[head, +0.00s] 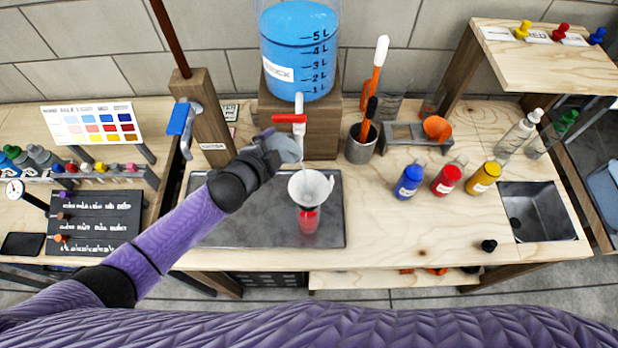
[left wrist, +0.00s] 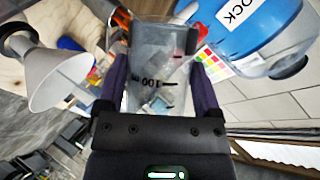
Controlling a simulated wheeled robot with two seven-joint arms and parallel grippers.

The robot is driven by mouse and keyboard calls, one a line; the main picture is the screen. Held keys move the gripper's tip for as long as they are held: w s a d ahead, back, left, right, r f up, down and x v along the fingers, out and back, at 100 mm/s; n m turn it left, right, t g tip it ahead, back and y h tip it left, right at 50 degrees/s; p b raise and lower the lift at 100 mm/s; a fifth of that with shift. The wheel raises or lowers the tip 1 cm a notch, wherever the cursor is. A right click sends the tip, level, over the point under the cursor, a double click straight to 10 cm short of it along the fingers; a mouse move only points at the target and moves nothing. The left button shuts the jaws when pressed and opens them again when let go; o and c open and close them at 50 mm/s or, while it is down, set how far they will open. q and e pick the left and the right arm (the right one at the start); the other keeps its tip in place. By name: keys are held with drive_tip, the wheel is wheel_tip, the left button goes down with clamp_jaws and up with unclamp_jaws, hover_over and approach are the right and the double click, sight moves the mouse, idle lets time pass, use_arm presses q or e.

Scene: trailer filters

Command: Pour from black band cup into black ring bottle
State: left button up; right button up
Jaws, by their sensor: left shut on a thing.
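My left gripper (head: 272,150) is shut on a clear cup (head: 289,149), held tilted above and left of a white funnel (head: 311,187). In the left wrist view the cup (left wrist: 160,75) sits between the fingers and shows a "100" mark; I cannot make out a full black band. The funnel also shows in that view (left wrist: 55,80). It stands in a bottle with red contents (head: 308,221) on the grey tray; a black ring on it cannot be made out. A thin pale line runs between cup and funnel; I cannot tell if it is liquid. My right gripper is not in view.
A blue stock tank (head: 300,55) with a red-handled tap stands behind the grey tray (head: 262,225). Blue (head: 410,180), red (head: 447,178) and yellow (head: 483,177) bottles stand at right, near a sink (head: 540,211). A black cap (head: 489,245) lies near the front edge.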

use_arm(q)
drive_tip(key=shift+r+m+t+b, duration=0.35)
drive_tip(key=shift+m+t+b, duration=0.05)
idle(1.4)
drive_tip(key=shift+d+f+m+t+y+b, duration=0.1)
drive_tip(key=shift+f+m+t+y+b, duration=0.3)
drive_tip(key=shift+b, duration=1.05)
idle(1.1)
drive_tip(key=shift+s+d+r+m, duration=0.2)
drive_tip(key=shift+s+r+m, duration=0.05)
drive_tip(key=shift+m, duration=0.05)
idle(0.7)
